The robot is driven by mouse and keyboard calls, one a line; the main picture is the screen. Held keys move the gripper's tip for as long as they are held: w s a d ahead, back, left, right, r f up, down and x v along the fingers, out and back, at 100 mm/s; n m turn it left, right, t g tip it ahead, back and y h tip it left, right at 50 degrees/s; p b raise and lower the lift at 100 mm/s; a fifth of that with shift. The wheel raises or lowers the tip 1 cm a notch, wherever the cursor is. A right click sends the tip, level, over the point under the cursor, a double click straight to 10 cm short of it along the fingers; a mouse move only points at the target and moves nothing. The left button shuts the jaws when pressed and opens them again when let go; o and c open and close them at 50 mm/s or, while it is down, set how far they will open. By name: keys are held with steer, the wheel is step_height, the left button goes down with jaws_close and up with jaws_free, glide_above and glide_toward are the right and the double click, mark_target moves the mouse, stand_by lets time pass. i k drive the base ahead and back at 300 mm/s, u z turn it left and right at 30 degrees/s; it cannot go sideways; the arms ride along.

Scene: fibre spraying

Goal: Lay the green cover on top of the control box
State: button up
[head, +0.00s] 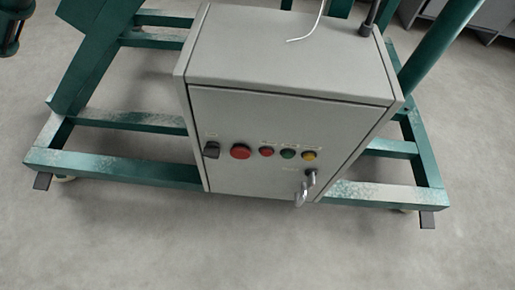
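The control box (285,140) is a light grey cabinet in the middle of the head view, seen from the front and above. Its front door carries a dark switch (211,150), a red button (240,152), smaller red, green and yellow buttons, and a metal handle or key (304,188) at lower right. Its top (270,55) is bare in front. A thin white cable (308,30) and a dark upright rod (370,18) show at the back of the top. I see no separate green cover. My gripper is not in view.
A green metal frame (110,168) with pale spatter surrounds the box at its base. Sloping green posts (95,55) rise left and right (438,45). A dark green cylindrical part (12,28) hangs at upper left. Grey floor (150,245) is clear in front.

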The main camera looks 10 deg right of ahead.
mark_target(291, 59)
steer(key=i, duration=1)
steer(key=z, duration=0.65)
